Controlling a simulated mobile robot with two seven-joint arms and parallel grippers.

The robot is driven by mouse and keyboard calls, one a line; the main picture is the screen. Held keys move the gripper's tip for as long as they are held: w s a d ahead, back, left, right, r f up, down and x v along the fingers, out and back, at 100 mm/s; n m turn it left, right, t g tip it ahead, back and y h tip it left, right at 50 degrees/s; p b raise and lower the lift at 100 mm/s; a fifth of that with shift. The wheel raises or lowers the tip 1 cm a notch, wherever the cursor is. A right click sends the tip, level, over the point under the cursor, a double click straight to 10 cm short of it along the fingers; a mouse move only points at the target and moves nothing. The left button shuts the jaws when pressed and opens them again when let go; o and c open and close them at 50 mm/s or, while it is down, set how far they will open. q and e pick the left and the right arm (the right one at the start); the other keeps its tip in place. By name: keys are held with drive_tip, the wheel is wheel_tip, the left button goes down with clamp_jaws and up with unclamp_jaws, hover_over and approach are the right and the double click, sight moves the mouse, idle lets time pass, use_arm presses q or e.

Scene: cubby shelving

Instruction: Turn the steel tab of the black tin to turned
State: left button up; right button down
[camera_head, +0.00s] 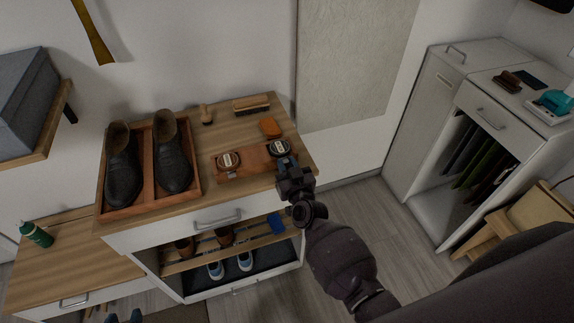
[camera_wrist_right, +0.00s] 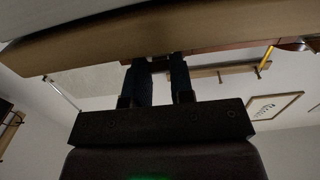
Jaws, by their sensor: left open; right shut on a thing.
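The black tin (camera_head: 280,148) has a pale label on its lid and sits at the right end of a reddish-brown wooden tray on the cabinet top. A second, brown tin (camera_head: 229,161) sits at the tray's left end. My right gripper (camera_head: 285,162) reaches in from the lower right to the near side of the black tin. In the right wrist view its fingers (camera_wrist_right: 160,64) point up to the wooden edge, close together. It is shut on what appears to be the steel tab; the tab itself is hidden. My left gripper is not in view.
A shoe tray (camera_head: 151,168) with a pair of dark shoes stands left on the cabinet top. An orange block (camera_head: 270,127) and a wooden brush (camera_head: 251,104) lie behind the tins. Open shelves with shoes are below; a white cabinet (camera_head: 430,130) stands right.

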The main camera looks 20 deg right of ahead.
drive_tip(key=m, duration=1.3)
drive_tip(key=shift+s+f+b, duration=0.1)
drive_tip(key=shift+f+b, duration=0.05)
drive_tip(key=shift+b, duration=0.25)
drive_tip(key=shift+m, duration=0.3)
drive_tip(key=shift+f, duration=0.1)
idle(0.3)
